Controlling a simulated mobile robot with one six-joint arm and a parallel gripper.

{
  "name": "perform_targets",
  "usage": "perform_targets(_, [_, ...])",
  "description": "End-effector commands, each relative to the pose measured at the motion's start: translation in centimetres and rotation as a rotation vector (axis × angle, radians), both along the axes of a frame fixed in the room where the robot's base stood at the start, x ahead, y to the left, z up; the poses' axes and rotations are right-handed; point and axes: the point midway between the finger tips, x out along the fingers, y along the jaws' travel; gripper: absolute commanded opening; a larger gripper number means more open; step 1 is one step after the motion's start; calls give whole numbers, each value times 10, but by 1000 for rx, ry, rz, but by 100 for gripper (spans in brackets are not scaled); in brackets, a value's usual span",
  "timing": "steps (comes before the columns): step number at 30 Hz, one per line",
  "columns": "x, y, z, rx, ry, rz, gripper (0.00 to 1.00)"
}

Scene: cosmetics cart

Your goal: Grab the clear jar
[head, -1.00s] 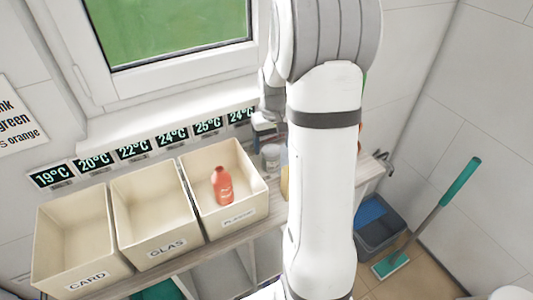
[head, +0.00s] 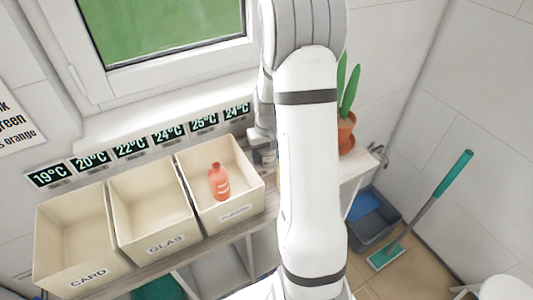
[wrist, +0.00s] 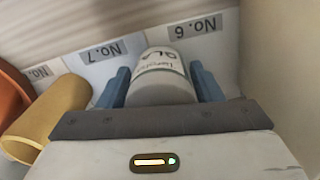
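The clear jar (wrist: 162,85) is pale grey with a white label that has dark lettering. In the wrist view it sits between the two blue fingers of my gripper (wrist: 163,88), one on each side. The fingers are close against its sides, but I cannot tell whether they grip it. In the head view the jar (head: 267,160) is mostly hidden behind my gripper (head: 262,140) and arm, just right of the rightmost bin.
Three cream bins stand left: CARD (head: 85,283), GLAS (head: 165,246) and a third (head: 236,213) with a red bottle (head: 219,181) inside. A potted plant (head: 346,132) stands right.

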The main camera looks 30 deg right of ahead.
Motion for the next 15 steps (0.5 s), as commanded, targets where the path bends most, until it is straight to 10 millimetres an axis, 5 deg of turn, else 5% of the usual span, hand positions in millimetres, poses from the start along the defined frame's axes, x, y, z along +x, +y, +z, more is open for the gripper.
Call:
perform_targets(11, [0, 1, 0, 0, 0, 1, 28])
perform_targets(15, [0, 1, 0, 0, 0, 1, 26])
